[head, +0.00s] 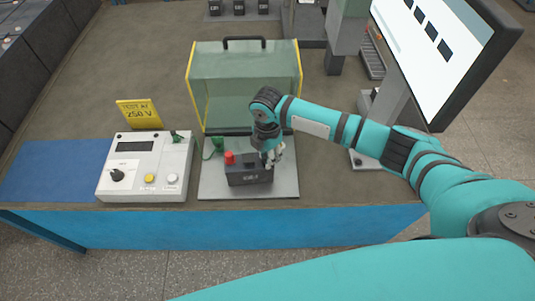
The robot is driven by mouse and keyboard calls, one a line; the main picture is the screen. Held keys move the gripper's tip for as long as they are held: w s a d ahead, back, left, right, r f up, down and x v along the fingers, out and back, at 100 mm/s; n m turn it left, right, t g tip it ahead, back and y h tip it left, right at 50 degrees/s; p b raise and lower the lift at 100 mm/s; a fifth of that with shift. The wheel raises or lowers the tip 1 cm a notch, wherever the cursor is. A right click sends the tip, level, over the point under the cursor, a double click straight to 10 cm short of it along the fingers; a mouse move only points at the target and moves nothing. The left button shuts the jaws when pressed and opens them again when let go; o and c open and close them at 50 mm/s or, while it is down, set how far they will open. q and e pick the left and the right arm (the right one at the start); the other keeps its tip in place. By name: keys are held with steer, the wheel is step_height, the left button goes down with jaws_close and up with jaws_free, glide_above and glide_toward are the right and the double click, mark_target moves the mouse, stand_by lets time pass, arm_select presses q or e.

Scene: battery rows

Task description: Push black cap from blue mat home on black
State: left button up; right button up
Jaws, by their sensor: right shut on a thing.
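A dark battery block (249,177) stands on a light grey plate. A red cap (229,157) sits on its left terminal. My right gripper (273,157) is over the right end of the block, shut, with its fingers pointing down. The black cap is between its fingers at the black terminal, mostly hidden by them; I cannot tell how far down it sits. The blue mat (45,170) at the left of the table shows nothing on it. My left gripper is not in view.
A clear guard with yellow edges (190,88) and a black handle stands open behind the block. A white tester (146,167) with a knob and buttons stands left of the plate, with a yellow sign (139,114) behind it. A monitor (440,50) is at right.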

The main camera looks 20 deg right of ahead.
steer(key=shift+f, duration=0.5)
stand_by(0.9)
steer(key=o, duration=1.3)
steer(key=shift+o, duration=0.2)
steer(key=shift+r, duration=0.15)
steer(key=shift+r+p, duration=3.35)
steer(key=shift+p, duration=0.05)
